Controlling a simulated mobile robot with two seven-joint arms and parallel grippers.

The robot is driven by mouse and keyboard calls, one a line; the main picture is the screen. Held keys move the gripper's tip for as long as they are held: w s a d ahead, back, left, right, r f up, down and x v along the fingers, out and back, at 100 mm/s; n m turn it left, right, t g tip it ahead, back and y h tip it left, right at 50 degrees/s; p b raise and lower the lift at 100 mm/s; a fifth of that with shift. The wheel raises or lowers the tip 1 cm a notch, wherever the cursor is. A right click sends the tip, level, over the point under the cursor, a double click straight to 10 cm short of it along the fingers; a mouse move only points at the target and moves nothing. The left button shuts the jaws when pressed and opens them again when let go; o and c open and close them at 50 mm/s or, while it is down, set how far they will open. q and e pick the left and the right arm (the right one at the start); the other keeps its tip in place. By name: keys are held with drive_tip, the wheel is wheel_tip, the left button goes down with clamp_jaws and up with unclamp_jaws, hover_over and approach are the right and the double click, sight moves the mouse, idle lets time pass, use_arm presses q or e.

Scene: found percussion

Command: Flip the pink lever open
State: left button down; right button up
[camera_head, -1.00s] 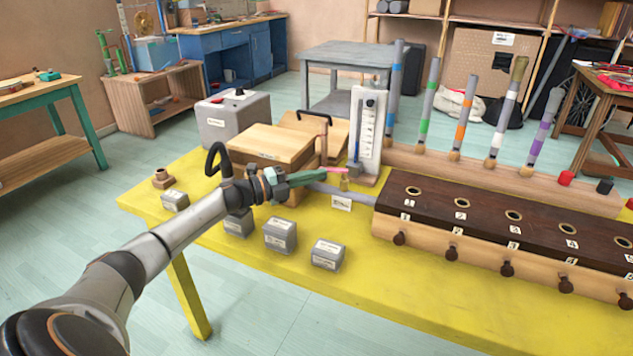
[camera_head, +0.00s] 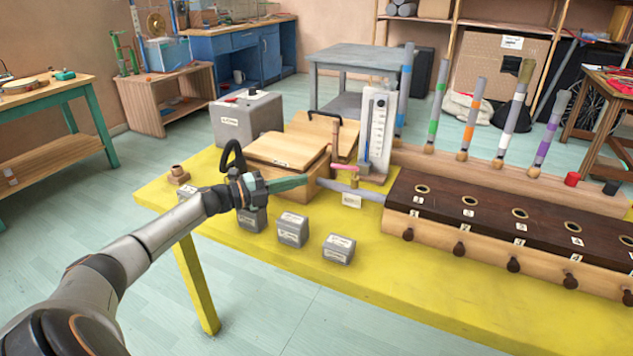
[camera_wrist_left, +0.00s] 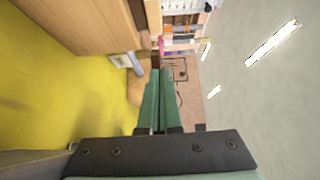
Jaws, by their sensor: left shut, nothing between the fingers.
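The pink lever (camera_head: 344,167) is a thin bar beside the white gauge panel (camera_head: 378,130), above a grey pipe (camera_head: 350,190) with a small brass fitting. It lies roughly level in the head view. A small pink patch beyond my fingertips in the left wrist view (camera_wrist_left: 161,46) is probably the lever. My left gripper (camera_head: 305,180) has green fingers pressed together with nothing between them. Its tips point right, left of the lever and apart from it in the picture. In the left wrist view the shut fingers (camera_wrist_left: 160,73) point up the picture. My right gripper is out of view.
A wooden box (camera_head: 288,150) stands behind my left gripper. Small grey blocks (camera_head: 292,230) sit in front on the yellow table (camera_head: 270,275). A dark-topped long box (camera_head: 450,205) with numbered holes is to the right. A grey box (camera_head: 245,118) stands at the back left.

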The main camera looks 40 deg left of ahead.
use_arm(q)
drive_tip(key=s+a, duration=0.2)
drive_tip(key=shift+s+a+r, duration=0.15)
drive_tip(key=shift+s+a, duration=0.05)
drive_tip(key=shift+a, duration=0.15)
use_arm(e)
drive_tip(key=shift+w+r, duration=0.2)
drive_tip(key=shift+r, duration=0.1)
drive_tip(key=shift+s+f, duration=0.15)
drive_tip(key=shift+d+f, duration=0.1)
